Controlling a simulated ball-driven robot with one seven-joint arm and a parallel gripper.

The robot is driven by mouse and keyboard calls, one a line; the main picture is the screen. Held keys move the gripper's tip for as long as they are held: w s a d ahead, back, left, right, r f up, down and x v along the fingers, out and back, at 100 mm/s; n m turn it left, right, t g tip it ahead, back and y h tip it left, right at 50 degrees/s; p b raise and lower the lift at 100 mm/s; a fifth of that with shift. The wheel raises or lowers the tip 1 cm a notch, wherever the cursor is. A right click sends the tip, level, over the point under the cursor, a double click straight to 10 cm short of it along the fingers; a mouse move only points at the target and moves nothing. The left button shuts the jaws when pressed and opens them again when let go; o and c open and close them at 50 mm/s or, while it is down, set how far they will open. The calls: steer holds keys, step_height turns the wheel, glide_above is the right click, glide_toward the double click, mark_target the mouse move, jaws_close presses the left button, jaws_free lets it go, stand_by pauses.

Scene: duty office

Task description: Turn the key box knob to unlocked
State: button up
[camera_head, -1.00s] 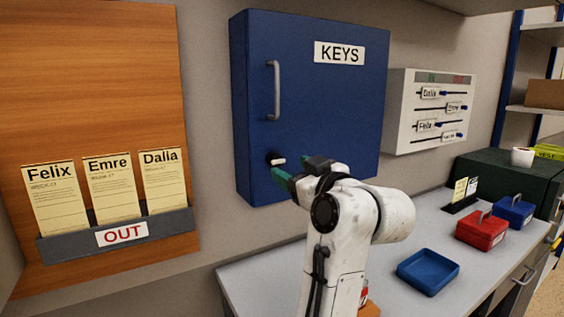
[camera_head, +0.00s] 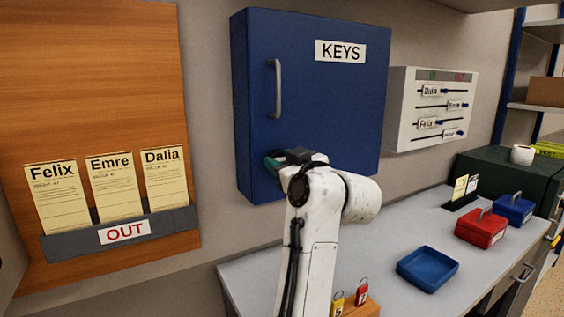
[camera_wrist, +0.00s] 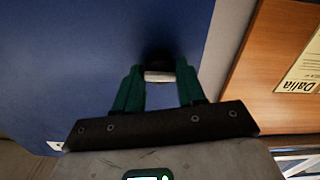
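The blue key box (camera_head: 335,100) is fixed to the wall, its door closed, with a KEYS label and a grey handle (camera_head: 274,88). In the wrist view the key box knob (camera_wrist: 158,76) is dark with a pale bar lying crosswise in the picture. My gripper (camera_head: 277,160) is at the lower left of the box door and hides the knob in the head view. In the wrist view my gripper's green fingers (camera_wrist: 159,82) stand apart, one on each side of the knob. I cannot tell whether they touch it.
A wooden board (camera_head: 95,90) with an OUT card rack (camera_head: 120,232) is at left. A white in/out board (camera_head: 432,108) hangs at right. On the counter (camera_head: 385,240) are a blue tray (camera_head: 428,270), a red box (camera_head: 481,229), a blue box (camera_head: 513,208) and padlocks (camera_head: 361,293).

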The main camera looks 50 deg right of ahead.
steer(key=c, duration=0.6)
steer(key=shift+o, duration=0.2)
steer(key=shift+m, duration=0.3)
steer(key=m+p, duration=0.1)
steer(key=m, duration=0.1)
steer(key=shift+m, duration=0.4)
steer(key=m+p, duration=0.1)
steer(key=m, duration=0.2)
steer(key=shift+m, duration=0.3)
steer(key=m+p, duration=0.1)
steer(key=m, duration=0.4)
steer(key=shift+p, duration=0.35)
steer(key=m, duration=0.6)
steer(key=shift+p, duration=0.35)
